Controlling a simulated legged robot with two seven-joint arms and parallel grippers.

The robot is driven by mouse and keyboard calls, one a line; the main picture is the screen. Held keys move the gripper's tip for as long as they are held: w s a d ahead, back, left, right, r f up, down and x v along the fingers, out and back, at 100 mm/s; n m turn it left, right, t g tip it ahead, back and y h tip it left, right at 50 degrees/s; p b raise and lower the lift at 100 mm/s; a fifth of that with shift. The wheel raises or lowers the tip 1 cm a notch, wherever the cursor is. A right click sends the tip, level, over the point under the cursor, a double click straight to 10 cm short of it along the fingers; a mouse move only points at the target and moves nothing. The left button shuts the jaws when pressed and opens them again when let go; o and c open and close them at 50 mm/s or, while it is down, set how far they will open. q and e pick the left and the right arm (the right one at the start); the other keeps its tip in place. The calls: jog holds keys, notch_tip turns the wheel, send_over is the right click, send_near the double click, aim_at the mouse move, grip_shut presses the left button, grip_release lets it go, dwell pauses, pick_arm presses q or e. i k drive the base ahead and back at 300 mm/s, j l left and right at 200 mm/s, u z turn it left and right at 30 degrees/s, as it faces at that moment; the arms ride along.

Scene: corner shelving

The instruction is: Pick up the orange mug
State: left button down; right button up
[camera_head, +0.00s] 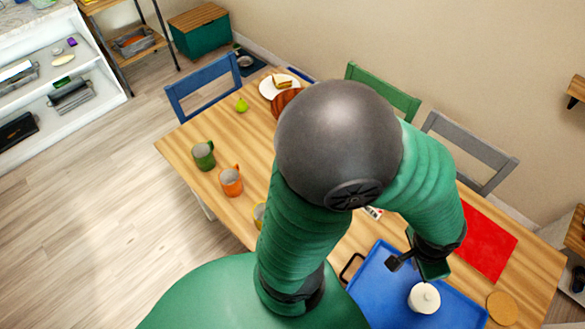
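The orange mug (231,181) stands upright on the left part of the wooden table (205,214), with its handle to the upper right. A green mug (204,155) stands just behind and left of it. A yellow mug (259,214) is partly hidden by my arm. My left arm rises from the bottom and bends right over the table. Its gripper (402,254) is above the blue tray at the right, well away from the orange mug. Nothing is visibly held, and its finger opening is unclear. My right gripper is not in view.
The blue tray (371,283) bears a white lidded pot (424,297). A red mat (486,240) and a round coaster (502,307) lie to the right. Chairs line the far side. Bare tabletop surrounds the orange mug.

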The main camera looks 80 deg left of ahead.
aim_at(229, 178)
jog(key=k+j+u, duration=0.1)
jog(key=u, duration=3.1)
jog(key=i+j, duration=0.2)
jog(key=i+j+z, duration=0.15)
jog(key=j, duration=0.25)
jog(key=i+j, duration=0.15)
jog(key=j, duration=0.2)
jog(key=i+j+z, duration=0.15)
jog(key=i+j, duration=0.2)
jog(key=j, duration=0.3)
jog(key=z, duration=0.05)
